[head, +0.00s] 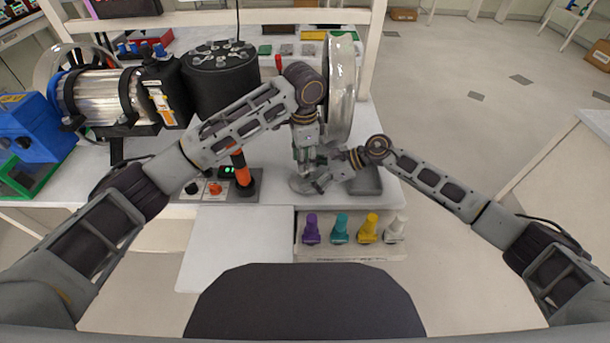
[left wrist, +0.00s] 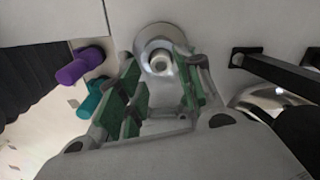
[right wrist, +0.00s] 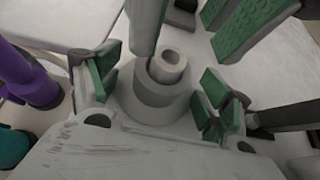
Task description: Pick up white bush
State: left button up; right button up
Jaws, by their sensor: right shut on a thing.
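The white bush (head: 394,230) stands at the right end of a row of coloured bushes at the table's front, apart from both grippers. My right gripper (head: 340,165) is shut on a grey stepped round part with a hollow top (right wrist: 155,95), which stands on the table; its green-padded fingers (right wrist: 160,85) are on either side of it. My left gripper (head: 307,160) is above the same part, its fingers (left wrist: 162,88) apart and empty. The part also shows in the left wrist view (left wrist: 160,58). The white bush is not seen in the wrist views.
A purple bush (head: 311,229), a teal bush (head: 340,229) and a yellow bush (head: 368,228) stand left of the white one on a pale rack (head: 350,252). A large shiny ring (head: 342,85) stands behind the grippers. An orange-topped black handle (head: 240,172) stands to the left.

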pick_arm(q)
jog(key=shift+f, duration=1.95)
jog(key=shift+d, duration=0.1)
grip_shut()
jog(key=shift+r, duration=0.1)
notch_tip(320, 180, up, 10)
